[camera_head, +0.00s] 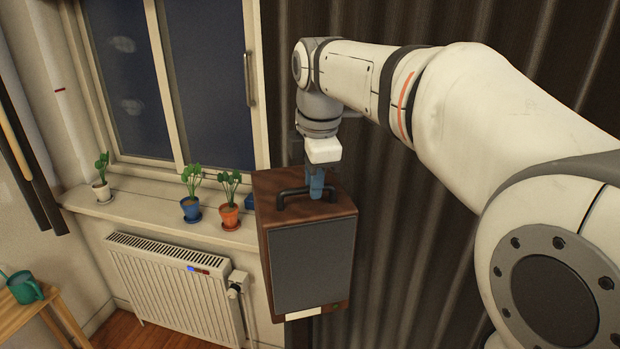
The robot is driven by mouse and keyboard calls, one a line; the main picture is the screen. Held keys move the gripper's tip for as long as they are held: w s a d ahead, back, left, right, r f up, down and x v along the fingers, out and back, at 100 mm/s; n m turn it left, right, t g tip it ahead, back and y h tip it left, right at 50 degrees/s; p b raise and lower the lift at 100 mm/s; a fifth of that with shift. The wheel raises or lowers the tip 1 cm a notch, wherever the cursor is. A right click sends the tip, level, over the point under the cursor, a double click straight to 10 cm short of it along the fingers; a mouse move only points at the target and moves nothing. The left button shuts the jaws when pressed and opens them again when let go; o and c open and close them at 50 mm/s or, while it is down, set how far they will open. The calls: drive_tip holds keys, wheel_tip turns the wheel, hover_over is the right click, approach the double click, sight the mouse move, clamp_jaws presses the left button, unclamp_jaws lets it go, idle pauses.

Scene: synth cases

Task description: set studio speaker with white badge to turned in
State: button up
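The studio speaker (312,262) is a brown wooden box with a dark grey front, and a white badge (303,313) sits at the bottom of that front. A dark carry handle (292,193) is on its top. My gripper (316,188) points down at the top of the speaker, with its blue fingers at the handle. The fingers overlap the handle in this view, and they look closed around it, though the far finger is hidden.
A windowsill (140,209) at the left holds several potted plants, among them a blue pot (191,210) and an orange pot (229,216). A white radiator (170,285) is below. A dark curtain (405,240) hangs behind the speaker. A wooden table (30,310) with a green mug (25,288) stands lower left.

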drive_tip(key=shift+o, duration=1.3)
drive_tip(key=shift+r, duration=0.15)
wheel_tip(320, 180, up, 8)
drive_tip(key=s, duration=0.1)
drive_tip(key=shift+s+f, duration=0.25)
drive_tip(key=shift+d, duration=0.15)
drive_tip(key=s+d+f+m, duration=0.5)
drive_tip(key=s+f+m, duration=0.3)
drive_tip(key=f+m, duration=0.2)
drive_tip(key=s+d+f+m+t, duration=0.1)
drive_tip(key=s+d+f+m, duration=0.5)
drive_tip(key=f, duration=0.8)
drive_tip(key=s+m, duration=0.3)
drive_tip(key=m, duration=0.1)
drive_tip(key=shift+s, duration=0.15)
